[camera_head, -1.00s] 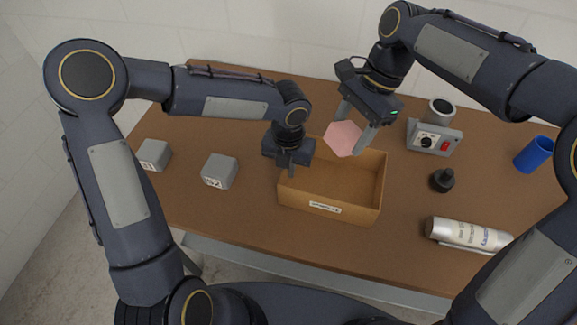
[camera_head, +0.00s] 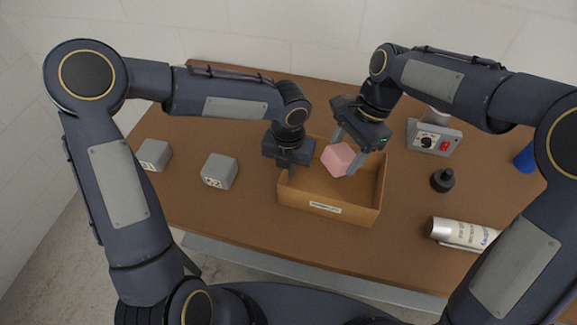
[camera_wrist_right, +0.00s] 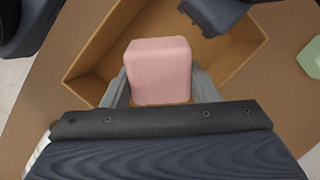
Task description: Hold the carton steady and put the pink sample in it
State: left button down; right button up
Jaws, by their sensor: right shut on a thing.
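The open brown carton (camera_head: 330,208) stands on the table, with a white label on its front wall. The pink sample (camera_head: 339,158) is a block held between the fingers of my right gripper (camera_head: 347,157), over the inside of the carton. In the right wrist view the pink sample (camera_wrist_right: 158,71) sits squarely between both fingers, with the carton (camera_wrist_right: 100,50) below and around it. My left gripper (camera_head: 289,167) is at the carton's left wall, near the rear corner. Its fingertips are partly hidden, so their grip on the wall is unclear.
Two grey cubes (camera_head: 219,171) (camera_head: 154,155) stand left of the carton. To the right are a grey device (camera_head: 434,138) with a red switch, a black knobbed weight (camera_head: 442,180), a silver can (camera_head: 462,234) and a blue cup (camera_head: 526,158). A pale green thing (camera_wrist_right: 311,58) shows at the wrist view's edge.

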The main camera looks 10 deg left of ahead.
jog(key=shift+f, duration=1.9)
jog(key=o, duration=1)
jog(key=shift+o, duration=0.2)
jog(key=v, duration=1.2)
